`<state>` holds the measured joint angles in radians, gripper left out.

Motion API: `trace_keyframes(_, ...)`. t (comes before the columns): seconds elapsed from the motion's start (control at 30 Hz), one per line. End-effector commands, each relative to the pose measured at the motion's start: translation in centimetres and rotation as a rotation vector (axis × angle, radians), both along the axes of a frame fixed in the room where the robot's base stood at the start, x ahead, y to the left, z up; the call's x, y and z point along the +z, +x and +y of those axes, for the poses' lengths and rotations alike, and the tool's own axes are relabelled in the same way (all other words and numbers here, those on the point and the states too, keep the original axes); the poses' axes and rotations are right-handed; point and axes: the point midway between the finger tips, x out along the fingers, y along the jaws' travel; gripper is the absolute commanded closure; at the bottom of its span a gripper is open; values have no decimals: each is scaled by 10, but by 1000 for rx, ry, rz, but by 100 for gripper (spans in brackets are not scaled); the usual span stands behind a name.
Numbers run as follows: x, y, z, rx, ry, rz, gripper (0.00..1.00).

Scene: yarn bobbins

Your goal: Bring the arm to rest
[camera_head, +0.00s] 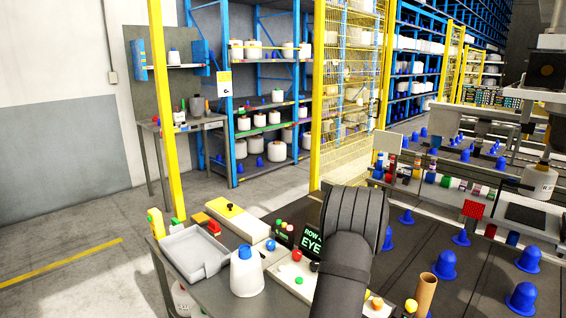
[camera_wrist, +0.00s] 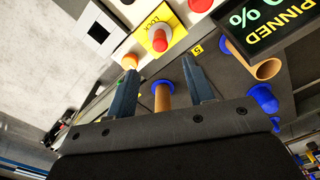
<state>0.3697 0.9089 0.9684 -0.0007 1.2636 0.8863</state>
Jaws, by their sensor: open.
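My gripper (camera_wrist: 160,66) shows in the wrist view with its two dark fingers spread apart and nothing held between them. A brown cardboard tube (camera_wrist: 162,100) with a blue base shows in the gap between the fingers; it appears to be beyond them, and I cannot tell how far. My dark arm (camera_head: 345,255) rises from the bottom middle of the head view, over the worktable. My gripper cannot be made out in that view.
The table holds a white bobbin with a blue top (camera_head: 247,275), a grey tray (camera_head: 192,250), a dark display (camera_head: 310,245) and, at right, a brown tube (camera_head: 425,293) among blue pegs (camera_head: 444,265). The wrist view shows a red button on yellow (camera_wrist: 160,38). Floor at left is clear.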

Motion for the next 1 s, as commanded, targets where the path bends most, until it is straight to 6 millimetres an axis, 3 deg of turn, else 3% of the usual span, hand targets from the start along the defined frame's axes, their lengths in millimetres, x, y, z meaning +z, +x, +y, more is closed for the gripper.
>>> trace_keyframes(0.57,-119,-1,0,0,2,4,52)
trace_keyframes(0.6,-102,1,-1,0,-2,-5,52)
trace_keyframes(0.8,-61,1,0,0,-1,-3,52)
trace_keyframes(1.0,-66,-5,44,193,-1,-3,52)
